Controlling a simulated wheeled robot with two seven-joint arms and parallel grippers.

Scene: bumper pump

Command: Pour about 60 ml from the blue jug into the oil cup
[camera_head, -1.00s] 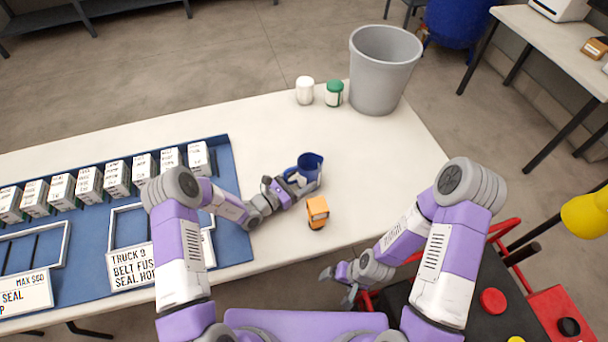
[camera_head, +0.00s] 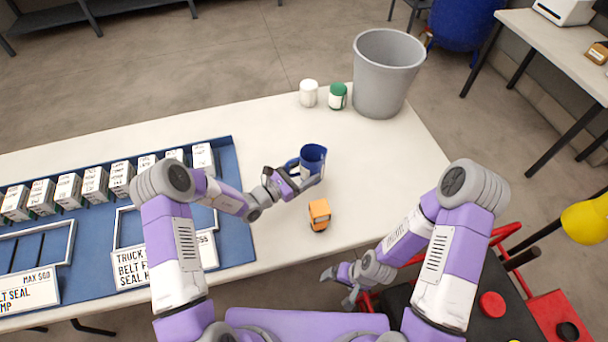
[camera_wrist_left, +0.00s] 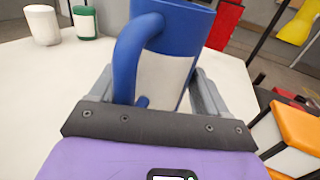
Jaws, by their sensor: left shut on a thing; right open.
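The blue jug (camera_head: 313,156) is near the middle of the table, with a pale label on its side and its handle toward my left arm. My left gripper (camera_head: 306,179) is shut on it. In the left wrist view the jug (camera_wrist_left: 178,70) stands between the fingers, roughly upright, its handle toward the camera. I cannot tell whether it clears the table, and its contents are hidden. My right gripper (camera_head: 338,288) is open and empty, off the table's front edge. I cannot tell which container is the oil cup; a white container (camera_head: 308,93) and a green-and-white one (camera_head: 338,96) stand at the back.
An orange-and-white block-like object (camera_head: 319,214) stands in front of the jug. A grey bin (camera_head: 386,75) stands at the back right. A blue tray (camera_head: 236,235) with several white boxes covers the table's left. The table right of the jug is clear.

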